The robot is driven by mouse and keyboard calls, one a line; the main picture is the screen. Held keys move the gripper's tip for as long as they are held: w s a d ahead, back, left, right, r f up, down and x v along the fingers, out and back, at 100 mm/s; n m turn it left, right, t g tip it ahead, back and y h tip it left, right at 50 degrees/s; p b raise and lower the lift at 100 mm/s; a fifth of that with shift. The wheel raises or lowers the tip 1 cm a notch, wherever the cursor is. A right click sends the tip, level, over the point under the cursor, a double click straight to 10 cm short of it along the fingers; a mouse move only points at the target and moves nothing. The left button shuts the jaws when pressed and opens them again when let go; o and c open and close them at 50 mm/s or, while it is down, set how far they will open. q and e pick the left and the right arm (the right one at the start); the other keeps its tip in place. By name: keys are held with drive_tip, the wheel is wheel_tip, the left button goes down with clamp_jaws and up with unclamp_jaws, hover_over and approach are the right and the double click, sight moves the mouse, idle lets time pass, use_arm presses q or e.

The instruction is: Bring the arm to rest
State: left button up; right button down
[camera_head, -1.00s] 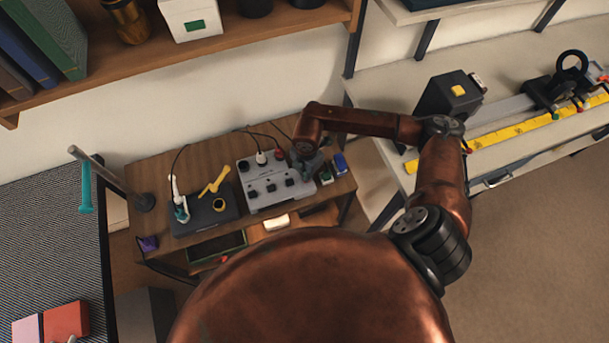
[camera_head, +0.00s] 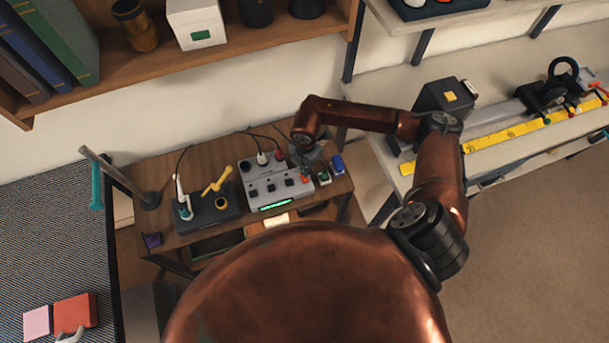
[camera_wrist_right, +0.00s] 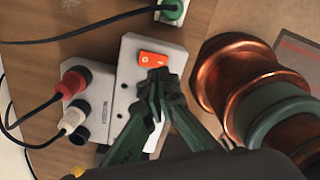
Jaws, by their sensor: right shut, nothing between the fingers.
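My right arm reaches over the wooden bench. Its copper forearm (camera_head: 365,116) bends down to the right gripper (camera_head: 305,170), which is at the right end of a grey control box (camera_head: 262,186). In the right wrist view the right gripper (camera_wrist_right: 156,82) is shut and empty, its fingertips at the lower edge of an orange rocker switch (camera_wrist_right: 153,59) on the box. I cannot tell whether they touch it. A green strip (camera_head: 276,204) glows on the box's front. My left gripper is not in view.
A dark station (camera_head: 207,212) with a yellow tool (camera_head: 216,181) stands left of the box. A red plug (camera_wrist_right: 73,82) and a white plug (camera_wrist_right: 71,120) trail cables. A blue block (camera_head: 338,164) sits right. The side table holds a yellow ruler (camera_head: 520,129).

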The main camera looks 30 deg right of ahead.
drive_tip(key=shift+r+p, duration=0.55)
drive_tip(key=shift+r, duration=0.4)
